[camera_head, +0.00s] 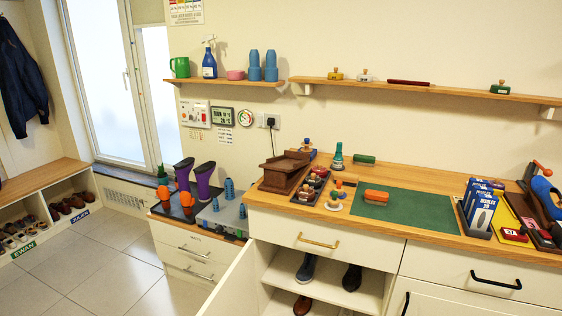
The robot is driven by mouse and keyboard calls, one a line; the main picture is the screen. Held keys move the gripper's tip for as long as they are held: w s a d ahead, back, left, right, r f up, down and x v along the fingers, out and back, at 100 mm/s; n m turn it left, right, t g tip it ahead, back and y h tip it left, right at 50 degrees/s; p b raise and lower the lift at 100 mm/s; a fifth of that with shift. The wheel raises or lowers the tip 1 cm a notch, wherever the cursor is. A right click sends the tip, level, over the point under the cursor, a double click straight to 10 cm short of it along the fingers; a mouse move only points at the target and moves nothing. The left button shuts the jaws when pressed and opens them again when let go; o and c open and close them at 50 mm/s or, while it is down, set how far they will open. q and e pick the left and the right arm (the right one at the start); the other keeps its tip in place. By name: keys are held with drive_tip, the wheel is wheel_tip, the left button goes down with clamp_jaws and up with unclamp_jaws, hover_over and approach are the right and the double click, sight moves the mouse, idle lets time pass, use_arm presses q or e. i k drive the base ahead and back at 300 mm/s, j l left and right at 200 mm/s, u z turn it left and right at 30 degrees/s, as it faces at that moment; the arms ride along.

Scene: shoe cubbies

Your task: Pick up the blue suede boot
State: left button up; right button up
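A dark blue boot (306,267), which looks like the blue suede boot, stands on the upper shelf (328,283) inside the open cabinet below the counter. Its suede texture is too small to make out. A dark shoe or boot (352,278) stands to its right on the same shelf, with a gap between them. Neither of my grippers is in view, so nothing is seen touching the boot.
The open cabinet door (233,287) stands left of the opening. A brown shoe (302,305) sits lower down. A drawer (318,240) and cluttered counter (420,187) are above the boot. The tiled floor (105,262) at left is clear.

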sight(304, 275)
drive_tip(key=j+z, duration=0.15)
drive_tip(key=z, duration=0.2)
drive_tip(key=j+z, duration=0.45)
drive_tip(key=j, duration=0.55)
drive_tip(key=j+z, duration=0.1)
drive_tip(key=j, duration=0.65)
drive_tip(key=j+z, duration=0.15)
drive_tip(key=j, duration=0.55)
drive_tip(key=k+j+z, duration=0.1)
drive_tip(key=j, duration=0.6)
drive_tip(key=k+l, duration=0.1)
drive_tip(key=l, duration=0.65)
drive_tip(key=i+l, duration=0.1)
drive_tip(key=l, duration=0.35)
drive_tip(key=i+l, duration=0.15)
drive_tip(key=l, duration=0.35)
drive_tip(key=i+l, duration=0.1)
drive_tip(key=l, duration=0.35)
drive_tip(key=i+l, duration=0.1)
drive_tip(key=l, duration=0.35)
drive_tip(key=i+l, duration=0.15)
drive_tip(key=l, duration=0.3)
drive_tip(key=i+j, duration=0.25)
drive_tip(key=i, duration=0.2)
drive_tip(key=i+j, duration=0.3)
drive_tip(key=i, duration=0.15)
drive_tip(key=i+j, duration=0.25)
drive_tip(key=i, duration=0.2)
